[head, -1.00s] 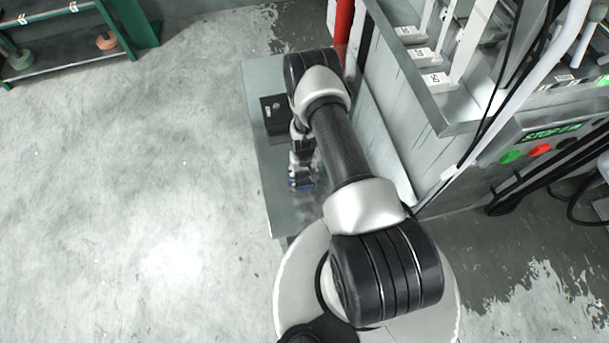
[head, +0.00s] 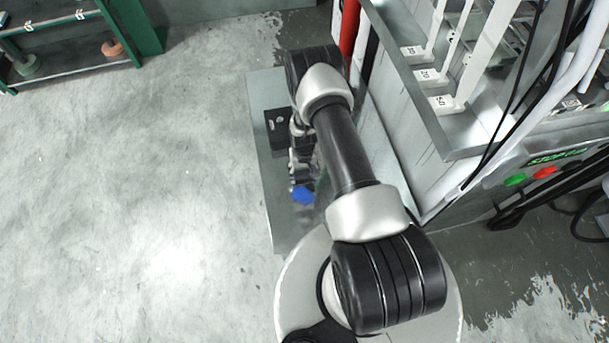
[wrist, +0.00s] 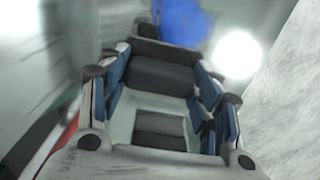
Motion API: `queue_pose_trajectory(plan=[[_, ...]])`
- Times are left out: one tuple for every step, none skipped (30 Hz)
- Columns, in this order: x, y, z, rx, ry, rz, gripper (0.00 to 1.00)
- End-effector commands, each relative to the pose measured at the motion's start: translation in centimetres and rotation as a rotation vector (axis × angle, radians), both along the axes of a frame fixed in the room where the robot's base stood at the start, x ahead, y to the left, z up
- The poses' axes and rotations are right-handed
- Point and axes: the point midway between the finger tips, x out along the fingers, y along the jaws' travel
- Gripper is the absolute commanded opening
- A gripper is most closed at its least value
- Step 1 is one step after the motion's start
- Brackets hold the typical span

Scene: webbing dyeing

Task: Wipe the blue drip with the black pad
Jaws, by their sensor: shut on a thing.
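The blue drip (head: 303,195) is a small bright blue patch on the grey metal tabletop (head: 264,205). In the wrist view the blue drip (wrist: 184,20) shows at the top, just past the fingertips. My gripper (head: 301,182) is low over the table, on the far side of the patch. In the wrist view my gripper (wrist: 165,50) is shut on a dark block, which looks like the black pad (wrist: 160,76). The pad's lower face is hidden, and I cannot tell whether it touches the table.
A flat black tray or case (head: 272,135) lies on the table behind my gripper. A red post (head: 349,35) and the machine's grey wall (head: 405,110) stand close on the right. A green shelf (head: 147,28) is far left. The floor on the left is clear.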

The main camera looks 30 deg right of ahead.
Motion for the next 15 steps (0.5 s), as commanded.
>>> queue_pose_trajectory(plan=[[0.2,0.0,0.7,0.000,-0.001,0.001,0.39],[0.3,0.0,1.0,0.000,-0.001,0.001,0.39],[0.3,0.0,1.3,0.000,-0.001,0.001,0.39],[0.4,0.0,1.6,0.000,-0.001,0.001,0.39],[0.5,0.0,1.8,0.000,-0.001,0.001,0.39],[0.6,0.0,2.2,0.000,-0.001,0.001,0.39],[0.7,0.0,2.5,0.000,-0.001,0.001,0.39],[0.7,0.0,2.8,0.000,-0.001,0.001,0.39],[0.8,0.0,3.1,0.000,0.000,0.002,0.39],[0.9,0.1,3.3,0.000,0.000,0.002,0.39],[0.9,0.1,3.4,0.000,0.001,0.002,0.39],[0.9,0.1,3.6,0.000,0.001,0.002,0.39],[1.0,0.1,3.7,0.000,0.001,0.002,0.39],[1.0,0.1,3.8,0.000,0.001,0.002,0.39],[1.0,0.1,3.8,0.000,0.001,0.002,0.39]])
